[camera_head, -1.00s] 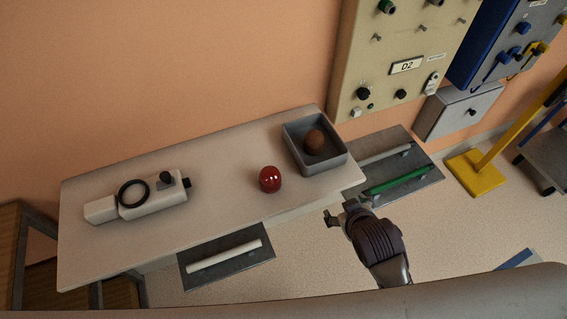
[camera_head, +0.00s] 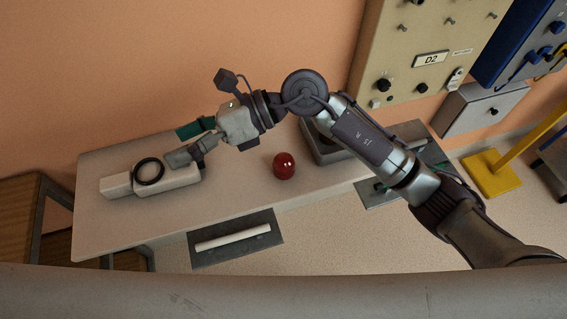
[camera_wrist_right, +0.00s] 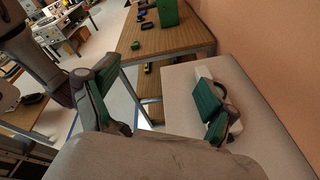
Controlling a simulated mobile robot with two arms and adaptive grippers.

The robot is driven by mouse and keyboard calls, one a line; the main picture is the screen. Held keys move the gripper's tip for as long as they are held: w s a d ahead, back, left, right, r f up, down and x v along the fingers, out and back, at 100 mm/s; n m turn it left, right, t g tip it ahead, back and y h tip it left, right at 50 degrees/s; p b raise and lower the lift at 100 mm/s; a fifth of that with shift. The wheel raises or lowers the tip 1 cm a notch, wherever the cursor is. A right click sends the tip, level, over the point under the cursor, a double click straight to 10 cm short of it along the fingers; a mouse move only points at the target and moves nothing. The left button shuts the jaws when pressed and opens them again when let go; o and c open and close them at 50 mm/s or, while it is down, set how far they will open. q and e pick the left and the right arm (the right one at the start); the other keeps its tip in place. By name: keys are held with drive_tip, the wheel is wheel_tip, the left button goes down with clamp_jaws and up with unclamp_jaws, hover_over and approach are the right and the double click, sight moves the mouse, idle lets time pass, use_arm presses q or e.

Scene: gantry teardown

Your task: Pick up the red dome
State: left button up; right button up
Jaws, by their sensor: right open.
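The red dome (camera_head: 284,165) sits on the pale table (camera_head: 240,192), near the middle of its right half, clear of other things. My right gripper (camera_head: 185,143) is open and empty above the left part of the table, left of the dome. Its two green-padded fingers also show in the right wrist view (camera_wrist_right: 155,105), spread wide apart. The dome does not show in the right wrist view. My left gripper is in neither view.
A white device with a black ring (camera_head: 149,171) lies at the table's left, close to my right gripper. A grey bin (camera_head: 330,153) stands right of the dome, partly hidden by my right arm. A wooden table (camera_wrist_right: 165,40) stands beyond the pale table's end.

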drive_tip(key=w+d+f+n+h, duration=0.2)
drive_tip(key=d+f+h, duration=0.1)
drive_tip(key=f+h, duration=0.2)
drive_tip(key=n+t+h, duration=0.1)
drive_tip(key=t+h, duration=0.3)
drive_tip(key=h, duration=0.6)
hover_over(284, 158)
wheel_tip(284, 158, down, 4)
drive_tip(key=f, duration=0.2)
drive_tip(key=f+p, duration=0.1)
drive_tip(key=f, duration=0.2)
drive_tip(key=f+p, duration=0.1)
drive_tip(key=f, duration=0.1)
drive_tip(key=shift+w+d+f, duration=0.1)
drive_tip(key=shift+d+f, duration=0.25)
drive_tip(key=f+p, duration=0.2)
drive_tip(key=f, duration=0.1)
drive_tip(key=f+p, duration=0.1)
drive_tip(key=shift+s+a+f, duration=0.2)
drive_tip(key=shift+a+f, duration=0.1)
drive_tip(key=shift+f, duration=0.5)
drive_tip(key=shift+w, duration=0.1)
drive_tip(key=c, duration=1.2)
drive_tip(key=shift+r, duration=0.1)
drive_tip(key=shift+c, duration=0.2)
